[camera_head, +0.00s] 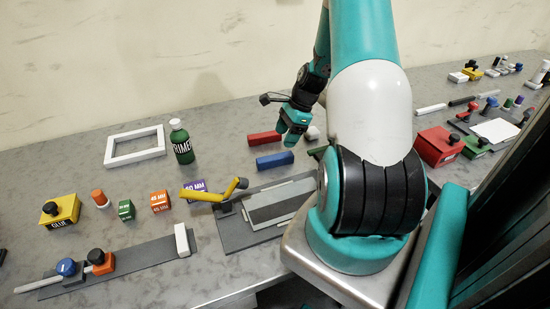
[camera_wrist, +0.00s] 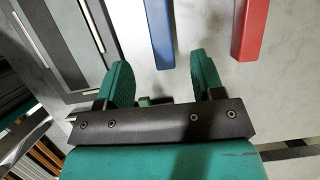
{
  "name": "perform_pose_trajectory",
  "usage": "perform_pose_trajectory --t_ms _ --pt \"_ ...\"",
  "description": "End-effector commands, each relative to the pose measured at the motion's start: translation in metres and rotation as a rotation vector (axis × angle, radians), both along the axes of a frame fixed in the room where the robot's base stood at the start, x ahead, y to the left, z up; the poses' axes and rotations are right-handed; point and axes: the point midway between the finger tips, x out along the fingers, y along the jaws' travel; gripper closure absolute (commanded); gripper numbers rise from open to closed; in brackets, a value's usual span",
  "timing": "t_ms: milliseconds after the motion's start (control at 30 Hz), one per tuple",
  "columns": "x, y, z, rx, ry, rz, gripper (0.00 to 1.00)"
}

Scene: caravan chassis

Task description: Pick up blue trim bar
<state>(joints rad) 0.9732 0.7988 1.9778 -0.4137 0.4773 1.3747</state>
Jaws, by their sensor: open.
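The blue trim bar (camera_head: 272,161) lies on the grey bench in the head view, in front of a similar red bar (camera_head: 262,139). In the wrist view, the end of the blue bar (camera_wrist: 159,33) shows at the top, ahead of and roughly between my fingertips. The red bar (camera_wrist: 250,29) shows to its right there. My gripper (camera_head: 290,136) is near the right ends of both bars in the head view, apparently above the bench. In the wrist view my gripper (camera_wrist: 165,68) is open, with nothing between its green fingers.
A grey fixture plate (camera_head: 235,238) with a clamp and yellow handle (camera_head: 213,193) lies in front of the blue bar. A green primer bottle (camera_head: 181,143) and white frame (camera_head: 136,146) stand left. A red box (camera_head: 437,147) is right of my arm.

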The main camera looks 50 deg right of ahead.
Motion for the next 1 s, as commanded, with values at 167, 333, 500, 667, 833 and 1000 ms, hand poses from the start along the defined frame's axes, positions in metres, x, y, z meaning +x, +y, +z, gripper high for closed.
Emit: perform_pose_trajectory --t_ms 167,333,500,667,833,1000 --pt "0.006 0.010 -0.026 0.002 0.001 0.002 0.38" --pt "0.009 0.013 -0.036 -0.001 0.001 0.002 0.38" --pt "0.012 0.021 -0.052 0.003 0.003 0.003 0.38" --pt "0.017 0.027 -0.074 0.001 0.002 0.003 0.38" --pt "0.019 0.029 -0.083 -0.002 -0.001 0.001 0.38" --pt "0.019 0.029 -0.083 -0.002 -0.001 0.001 0.38"
